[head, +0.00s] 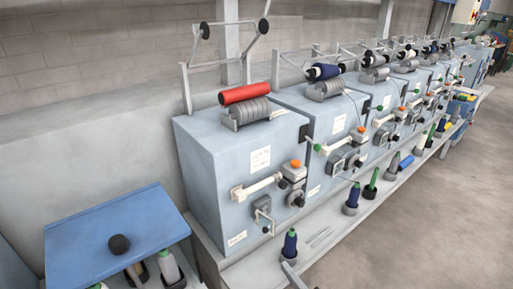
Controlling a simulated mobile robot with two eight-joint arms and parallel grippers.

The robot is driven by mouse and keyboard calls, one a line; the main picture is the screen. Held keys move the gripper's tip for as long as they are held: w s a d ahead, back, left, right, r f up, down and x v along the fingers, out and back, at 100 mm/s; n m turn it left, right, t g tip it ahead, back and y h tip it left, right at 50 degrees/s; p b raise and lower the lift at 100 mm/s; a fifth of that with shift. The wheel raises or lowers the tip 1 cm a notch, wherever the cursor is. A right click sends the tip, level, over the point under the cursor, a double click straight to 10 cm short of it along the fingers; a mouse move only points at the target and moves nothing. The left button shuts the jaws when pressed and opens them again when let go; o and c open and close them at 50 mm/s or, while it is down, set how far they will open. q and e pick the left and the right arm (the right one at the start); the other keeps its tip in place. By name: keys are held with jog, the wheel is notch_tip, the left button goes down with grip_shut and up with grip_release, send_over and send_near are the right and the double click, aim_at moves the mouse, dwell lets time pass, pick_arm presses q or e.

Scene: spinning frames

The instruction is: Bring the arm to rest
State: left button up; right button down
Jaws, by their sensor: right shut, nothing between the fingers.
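I cannot make out either of my grippers in the head view. No arm reaches in over the machines or the shelf. The nearest spinning unit is a pale grey-blue box (205,175) with a red roll (245,93) on top, above a grey ribbed drum (250,112). Its front has a white arm (257,186), an orange knob (295,163) and dark round parts.
Similar units run back to the right. A shelf along their front carries a dark blue cone (290,243), a green cone (372,180) and others. The grey floor (400,240) at right is clear.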

jog(key=s+d+r+m+g+h, duration=0.1)
jog(key=s+d+m+g+h, duration=0.15)
jog(key=d+m+h, duration=1.05)
jog(key=s+a+f+m+g+y, duration=0.25)
jog(key=s+m+g, duration=0.2)
jog(key=s, duration=0.55)
jog(key=s+a+f+m+g+y, duration=0.2)
jog(key=s+a+f+m+g, duration=0.15)
jog(key=s+m, duration=0.4)
pick_arm(q)
notch_tip(320, 180, up, 25)
jog(key=w+t+p, duration=0.1)
jog(key=p, duration=2.1)
jog(key=shift+w, duration=0.15)
pick_arm(e)
notch_tip(320, 180, up, 24)
jog(key=n, duration=0.1)
jog(key=shift+s+d+n, duration=0.2)
jog(key=shift+d+n, duration=0.05)
jog(key=shift+n, duration=0.05)
jog(key=shift+s+r, duration=0.1)
jog(key=shift+s, duration=0.05)
